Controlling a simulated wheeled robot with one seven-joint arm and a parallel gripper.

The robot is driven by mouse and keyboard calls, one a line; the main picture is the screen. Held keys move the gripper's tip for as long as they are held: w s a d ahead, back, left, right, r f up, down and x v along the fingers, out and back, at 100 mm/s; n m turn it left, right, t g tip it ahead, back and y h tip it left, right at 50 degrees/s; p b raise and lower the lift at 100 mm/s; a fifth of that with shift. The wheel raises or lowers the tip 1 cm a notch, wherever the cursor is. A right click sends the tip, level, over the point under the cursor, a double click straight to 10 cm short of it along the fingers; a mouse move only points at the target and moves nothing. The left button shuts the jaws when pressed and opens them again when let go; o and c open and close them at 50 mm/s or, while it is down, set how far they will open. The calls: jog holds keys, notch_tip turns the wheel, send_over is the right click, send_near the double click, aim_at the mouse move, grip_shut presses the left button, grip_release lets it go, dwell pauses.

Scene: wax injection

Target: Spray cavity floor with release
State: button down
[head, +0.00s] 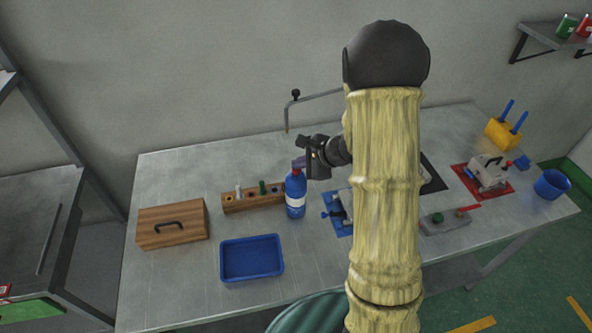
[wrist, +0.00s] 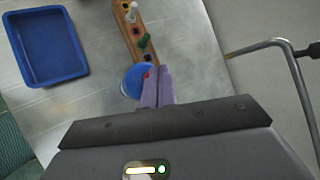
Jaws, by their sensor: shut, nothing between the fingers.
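A blue bottle (head: 295,197) with a white label stands upright on the metal table, just right of a wooden block. My gripper (head: 299,164) is shut and empty, with its purple fingertips right at the bottle's top. In the wrist view the shut fingers (wrist: 157,88) partly cover the round blue bottle (wrist: 132,82), with a bit of red beside them. I cannot tell whether they touch it. A metal fixture on a blue mat (head: 345,228) lies right of the bottle, partly hidden by my arm. No cavity floor can be made out.
The wooden block (head: 236,203) holds several small pegs. A blue tray (head: 252,277) and a wooden box (head: 171,241) are at left. A bent metal rod (head: 316,97) rises behind my gripper. A red mat (head: 459,170) bears a metal fixture near a blue cup (head: 551,185).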

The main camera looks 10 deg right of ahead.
jog(key=shift+r+p, duration=0.45)
jog(key=shift+r, duration=0.5)
notch_tip(320, 180, up, 6)
jog(key=p, duration=0.3)
dwell(1.0)
